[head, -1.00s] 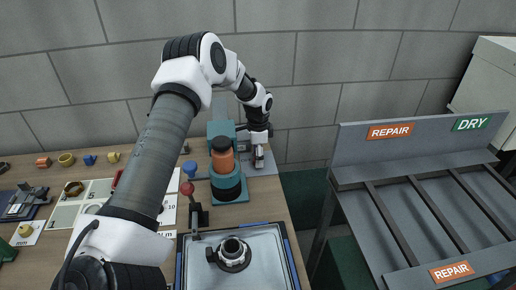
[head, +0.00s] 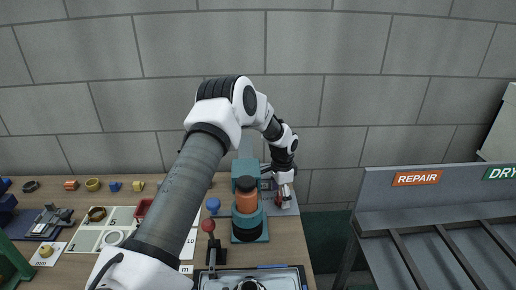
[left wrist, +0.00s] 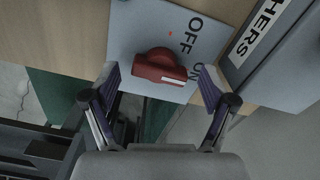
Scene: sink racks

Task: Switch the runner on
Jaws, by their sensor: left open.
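A red rotary knob (left wrist: 158,66) sits on a pale panel (left wrist: 131,22) in the left wrist view. Its raised bar lies nearly level in the picture, with a white mark on the right part. The lettering OFF is above right of it; other letters, seemingly ON, are partly hidden by the right finger. A small red dot shows above the knob. My left gripper (left wrist: 159,82) is open, its fingers either side of the knob with gaps. In the head view my left gripper (head: 284,194) is beside a teal machine (head: 250,234) with an orange cylinder. My right gripper is not in view.
A red-ball lever (head: 209,226) and a blue knob (head: 213,205) stand left of the machine. A metal sink tray (head: 275,279) is in front. Racks marked REPAIR (head: 417,178) and DRY stand at right. A sign ending HERS (left wrist: 264,32) adjoins the panel.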

